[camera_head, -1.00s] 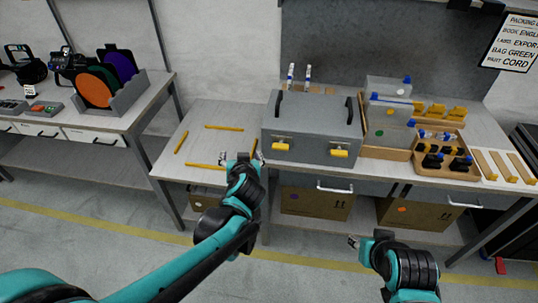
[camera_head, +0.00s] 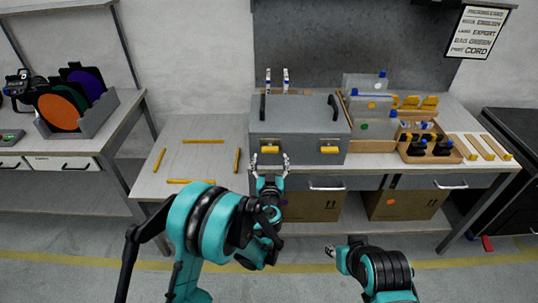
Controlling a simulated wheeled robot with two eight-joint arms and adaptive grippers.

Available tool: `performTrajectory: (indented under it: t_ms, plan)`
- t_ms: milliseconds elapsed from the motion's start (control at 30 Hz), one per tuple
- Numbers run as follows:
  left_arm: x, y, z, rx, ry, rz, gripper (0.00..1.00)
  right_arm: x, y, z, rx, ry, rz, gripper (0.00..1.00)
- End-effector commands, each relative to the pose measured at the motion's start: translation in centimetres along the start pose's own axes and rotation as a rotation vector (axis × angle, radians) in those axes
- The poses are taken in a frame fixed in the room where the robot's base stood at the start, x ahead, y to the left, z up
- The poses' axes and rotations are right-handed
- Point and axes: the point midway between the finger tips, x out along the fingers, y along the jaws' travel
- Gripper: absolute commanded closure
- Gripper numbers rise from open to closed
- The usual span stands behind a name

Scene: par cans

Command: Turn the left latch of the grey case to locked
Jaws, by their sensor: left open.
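The grey case (camera_head: 298,139) stands on the workbench with its front facing me. Its left latch (camera_head: 269,149) is a yellow handle on the front face, lying about level. Its right latch (camera_head: 329,149) is also yellow and about level. My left gripper (camera_head: 269,163) is open, just in front of and slightly below the left latch, with a fingertip on either side of it in the picture. I cannot tell whether it touches the latch. My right gripper (camera_head: 331,252) is low in front of the bench, away from the case; its jaws are too small to read.
Yellow strips (camera_head: 203,141) mark a bare area of bench left of the case. A wooden tray of dark bottles (camera_head: 428,147) and clear bins (camera_head: 379,120) stand to its right. Cardboard boxes (camera_head: 312,205) sit below. A side table (camera_head: 120,130) holds coloured discs (camera_head: 59,112).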

Motion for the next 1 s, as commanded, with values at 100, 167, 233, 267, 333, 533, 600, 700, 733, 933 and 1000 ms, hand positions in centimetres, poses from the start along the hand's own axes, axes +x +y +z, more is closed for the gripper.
performTrajectory:
  t_ms: [100,167,233,267,333,533,600,700,733,933,1000]
  plan:
    - [1.9,0.0,0.2,0.000,0.000,0.000,0.24,0.6,0.0,0.4,0.000,0.000,0.000,0.64]
    - [2.7,0.0,0.2,0.000,0.000,-0.001,0.24,0.7,0.0,0.5,0.000,0.000,0.000,0.64]
    - [3.3,-0.1,0.1,0.000,0.000,-0.001,0.24,0.8,0.0,0.6,0.000,0.000,0.000,0.64]
    - [3.5,-0.1,0.1,0.000,0.000,-0.001,0.24,0.8,0.0,0.6,0.000,0.000,0.000,0.64]
    - [3.8,-0.1,0.1,0.000,-0.001,-0.001,0.24,0.9,0.0,0.6,0.000,0.000,0.000,0.64]
    - [3.9,0.0,0.0,0.000,-0.001,-0.001,0.24,0.8,0.0,0.6,0.000,0.000,0.000,0.64]
    - [3.9,0.0,0.0,0.000,-0.001,-0.001,0.29,0.8,0.0,0.6,0.000,0.000,0.000,0.64]
    - [3.9,0.0,0.0,0.000,-0.001,-0.001,0.56,0.8,0.0,0.6,0.000,0.000,0.000,0.64]
    - [3.9,0.0,0.0,0.000,-0.001,-0.001,0.64,0.8,0.0,0.6,0.000,0.000,0.000,0.64]
    - [3.9,0.0,0.0,0.001,-0.001,0.000,0.74,0.8,0.0,0.6,0.000,0.000,0.000,0.64]
    - [3.9,0.0,0.0,0.006,-0.001,0.000,0.74,0.8,0.0,0.6,0.000,0.000,0.000,0.64]
